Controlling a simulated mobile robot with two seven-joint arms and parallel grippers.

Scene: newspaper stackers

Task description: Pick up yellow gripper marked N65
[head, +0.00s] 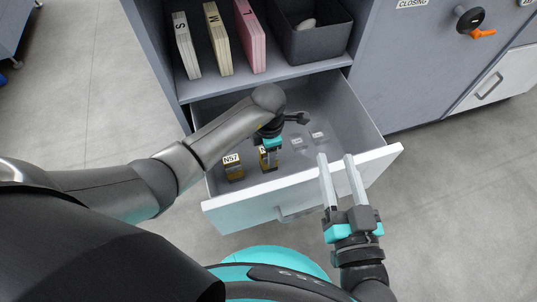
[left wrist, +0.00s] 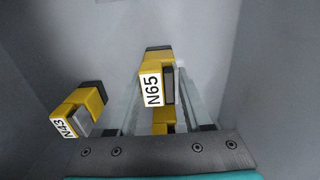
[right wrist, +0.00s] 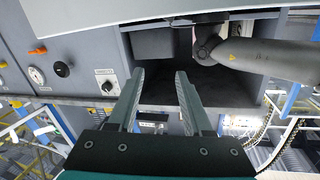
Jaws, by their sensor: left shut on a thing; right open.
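The yellow gripper marked N65 (left wrist: 152,90) stands between my left fingers in the left wrist view, its label facing the camera. My left gripper (left wrist: 162,95) is shut on it. In the head view my left gripper (head: 271,158) points down into the open drawer (head: 240,208), and N65 (head: 263,160) is mostly hidden by it. My right gripper (head: 338,170) is open and empty outside the drawer's front right.
Two small pale labelled pieces (head: 318,137) lie in the drawer on the right. Above it, a shelf holds upright blocks marked S (head: 186,46), M (head: 218,40) and L (head: 250,38), and a dark bin (head: 312,42). Grey floor (head: 450,200) is free on the right.

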